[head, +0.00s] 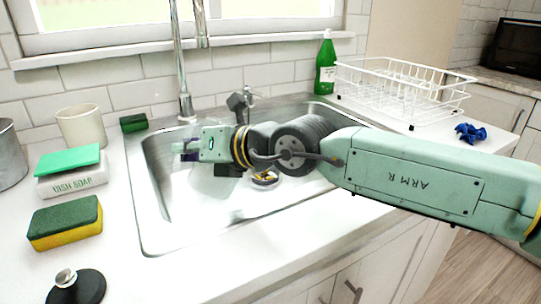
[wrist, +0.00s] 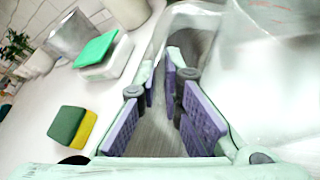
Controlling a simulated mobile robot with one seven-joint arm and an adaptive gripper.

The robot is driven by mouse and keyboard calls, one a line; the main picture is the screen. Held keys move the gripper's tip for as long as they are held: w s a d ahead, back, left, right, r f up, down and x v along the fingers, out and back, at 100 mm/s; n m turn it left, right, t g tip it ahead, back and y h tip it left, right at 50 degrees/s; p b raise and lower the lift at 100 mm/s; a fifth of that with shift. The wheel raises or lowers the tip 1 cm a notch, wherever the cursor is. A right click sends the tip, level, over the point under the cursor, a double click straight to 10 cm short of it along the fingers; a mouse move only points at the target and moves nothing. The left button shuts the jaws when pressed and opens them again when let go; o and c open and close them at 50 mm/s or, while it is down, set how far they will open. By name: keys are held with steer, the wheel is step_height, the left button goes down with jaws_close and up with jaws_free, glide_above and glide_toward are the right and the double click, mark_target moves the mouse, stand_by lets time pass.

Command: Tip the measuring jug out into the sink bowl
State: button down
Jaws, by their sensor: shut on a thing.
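The steel sink bowl (head: 215,208) is set in the white counter. My gripper (head: 187,148) is over the left part of the bowl, pointing left. In the wrist view its purple-padded fingers (wrist: 168,95) are closed in on a clear, see-through thing, taken as the measuring jug (wrist: 205,22), whose pale outline shows beyond the fingertips. The jug is hard to make out in the head view. Its tilt and contents cannot be told.
A steel tap (head: 183,70) rises behind the bowl. On the left counter are a dish soap box (head: 72,182), a sponge (head: 65,222), a cup (head: 82,127) and a black stopper (head: 78,288). A green bottle (head: 326,65) and white rack (head: 400,90) stand at right.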

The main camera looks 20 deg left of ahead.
steer(key=shift+s+a+f+n+t+h+b, duration=0.35)
steer(key=shift+s+n+b, duration=0.4)
steer(key=shift+b, duration=1.25)
steer(key=shift+s+a+f+n+t+h+b, duration=0.3)
steer(key=shift+s+n+t+b, duration=0.4)
steer(key=shift+b, duration=1.25)
steer(key=shift+s+a+f+n+t+h+b, duration=0.15)
steer(key=shift+s+a+f+n+t+b, duration=0.45)
steer(key=shift+b, duration=1.4)
steer(key=shift+s+d+r+n+g, duration=0.1)
steer(key=shift+d+r+n+g, duration=0.05)
steer(key=shift+d+n+g, duration=0.1)
